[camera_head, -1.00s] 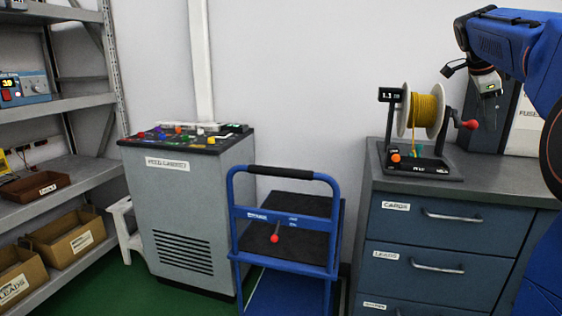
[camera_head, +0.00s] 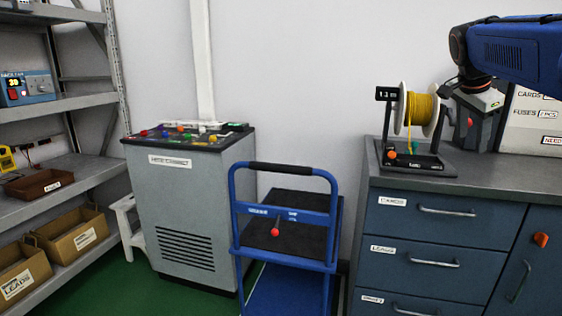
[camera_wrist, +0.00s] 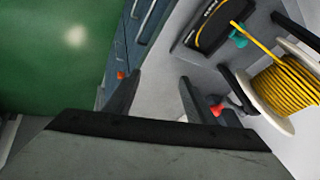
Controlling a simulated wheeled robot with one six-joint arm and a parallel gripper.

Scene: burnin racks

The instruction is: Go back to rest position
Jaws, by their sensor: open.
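My gripper (camera_wrist: 160,82) shows in the wrist view with its two dark fingers apart and nothing between them. In the head view my blue arm reaches in from the upper right, and its wrist end hangs over the counter beside the wire spool (camera_head: 424,110). The fingers are hard to make out there. The spool holds yellow wire on a black stand (camera_head: 413,162) with a small display. It also shows at the right of the wrist view (camera_wrist: 284,88). A red crank knob (camera_wrist: 216,110) appears near the right finger; I cannot tell whether they touch.
The blue drawer cabinet (camera_head: 425,236) stands under the counter (camera_head: 500,178). A blue trolley (camera_head: 287,222) stands left of it, then a grey console cabinet (camera_head: 185,215). Metal shelves (camera_head: 75,105) with boxes line the left. Green floor (camera_head: 128,285) shows at lower left.

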